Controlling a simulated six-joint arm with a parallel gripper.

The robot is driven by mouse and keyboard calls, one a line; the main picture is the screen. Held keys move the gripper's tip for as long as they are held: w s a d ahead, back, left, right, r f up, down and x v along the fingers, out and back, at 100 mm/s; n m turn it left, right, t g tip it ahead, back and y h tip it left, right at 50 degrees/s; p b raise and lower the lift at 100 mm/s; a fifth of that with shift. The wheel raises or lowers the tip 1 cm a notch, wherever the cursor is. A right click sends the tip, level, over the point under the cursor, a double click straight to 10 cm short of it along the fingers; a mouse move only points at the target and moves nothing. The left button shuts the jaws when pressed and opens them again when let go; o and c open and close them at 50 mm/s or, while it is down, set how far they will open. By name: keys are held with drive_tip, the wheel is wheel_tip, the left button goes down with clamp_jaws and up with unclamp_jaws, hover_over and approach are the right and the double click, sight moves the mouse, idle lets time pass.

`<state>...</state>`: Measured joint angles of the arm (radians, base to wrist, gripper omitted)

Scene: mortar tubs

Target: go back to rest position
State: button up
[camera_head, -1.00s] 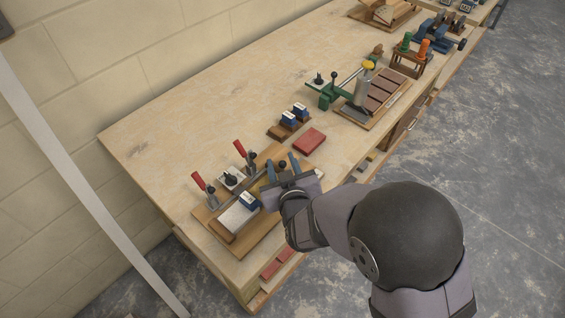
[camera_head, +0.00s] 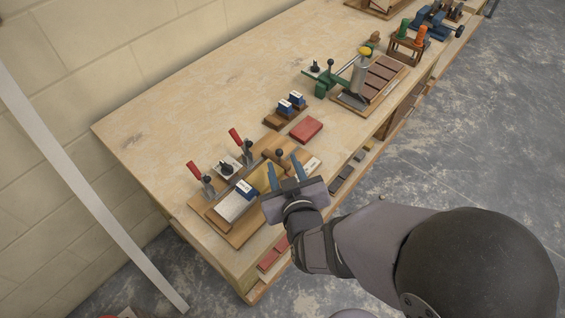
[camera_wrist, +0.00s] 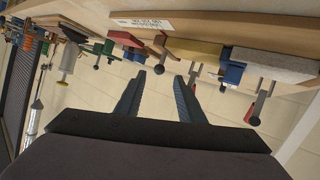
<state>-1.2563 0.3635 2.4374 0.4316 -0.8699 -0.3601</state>
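My gripper (camera_head: 283,162) is over the front edge of the workbench, beside the clamp board. Its two blue fingers stand apart. They also show apart in the wrist view (camera_wrist: 158,78), with nothing held between them. On the clamp board (camera_head: 249,232) lie a pale grey block (camera_head: 231,209) with a blue-and-white piece (camera_head: 245,188) at its end, and a yellow block (camera_head: 262,174). Two toggle clamps with red handles (camera_head: 236,138) (camera_head: 195,170) stand along the board's far side. My gripper hides part of the board's near right side.
A red block (camera_head: 307,129) and a wooden holder (camera_head: 277,121) with blue-and-white pieces lie behind. A green-based press fixture (camera_head: 324,84) and a rack with green and orange handles (camera_head: 408,45) stand farther right. The left bench top is bare.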

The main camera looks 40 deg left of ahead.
idle(0.4)
drive_tip(key=w+d+f+m+g+h+p, duration=0.1)
drive_tip(key=w+d+m+h, duration=0.3)
drive_tip(key=d, duration=0.7)
drive_tip(key=w+d+f+m+g+h+p, duration=0.25)
drive_tip(key=w+d, duration=0.35)
drive_tip(key=d, duration=0.6)
drive_tip(key=s+d+m+g+h, duration=0.1)
drive_tip(key=s+d+m, duration=0.1)
drive_tip(key=d, duration=0.5)
drive_tip(key=s+d+r+m+g+h, duration=0.1)
drive_tip(key=s+d+m+g+h, duration=0.1)
drive_tip(key=s+d, duration=0.3)
drive_tip(key=s+d+r+m+g+h, duration=0.1)
drive_tip(key=s+d, duration=0.3)
drive_tip(key=d, duration=0.5)
drive_tip(key=shift+d+r+m+g+p, duration=0.2)
drive_tip(key=shift+m+g+p, duration=0.25)
drive_tip(key=shift+m, duration=0.2)
drive_tip(key=shift+w+a, duration=0.1)
